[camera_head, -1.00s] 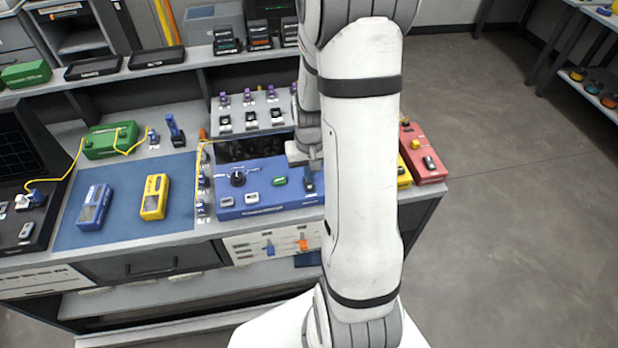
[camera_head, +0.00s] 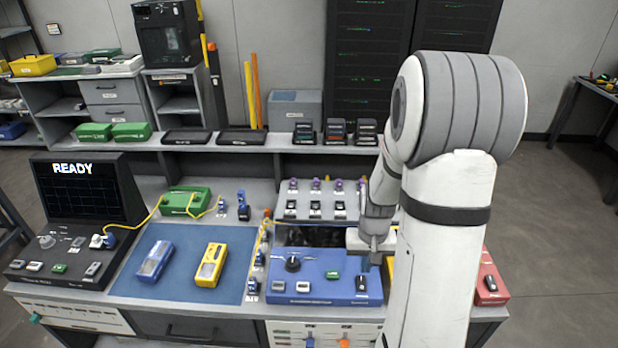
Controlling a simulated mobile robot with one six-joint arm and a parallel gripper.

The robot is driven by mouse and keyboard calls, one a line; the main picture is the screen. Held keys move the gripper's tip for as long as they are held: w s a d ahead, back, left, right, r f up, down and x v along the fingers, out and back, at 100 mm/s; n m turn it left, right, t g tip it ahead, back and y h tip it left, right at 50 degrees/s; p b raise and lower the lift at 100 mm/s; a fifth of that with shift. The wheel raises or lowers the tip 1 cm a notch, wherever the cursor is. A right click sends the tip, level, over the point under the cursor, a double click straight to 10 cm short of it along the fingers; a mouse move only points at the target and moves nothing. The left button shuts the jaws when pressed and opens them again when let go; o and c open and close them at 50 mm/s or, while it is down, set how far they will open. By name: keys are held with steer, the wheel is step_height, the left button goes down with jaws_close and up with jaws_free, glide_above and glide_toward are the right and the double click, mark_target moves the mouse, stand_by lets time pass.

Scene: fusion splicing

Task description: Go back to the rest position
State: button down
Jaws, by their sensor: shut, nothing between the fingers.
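My gripper (camera_head: 372,262) hangs at the end of my white arm, over the right part of the blue splicer box (camera_head: 325,285). It points down, just above the black switch at the box's right end. The fingers are small here and partly dark, and I see nothing held between them. My arm's large links cover the area right of the box. The blue box has a black knob (camera_head: 292,263), a green button (camera_head: 333,274) and pale switches on its top.
A blue mat (camera_head: 180,288) holds a blue handheld device (camera_head: 155,261) and a yellow one (camera_head: 211,264). A monitor (camera_head: 85,190) reads READY at left. A green box (camera_head: 186,201) has a yellow cable. A red box (camera_head: 490,282) stands right. Open floor lies beyond.

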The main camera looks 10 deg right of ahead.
steer(key=s+a+r+n+t, duration=0.1)
steer(key=s+a+r, duration=0.5)
steer(key=r, duration=0.3)
steer(key=s+a+r+n+t, duration=0.2)
steer(key=s+a+r, duration=0.4)
steer(key=r, duration=0.4)
steer(key=shift+s+r, duration=0.3)
steer(key=shift+s, duration=0.05)
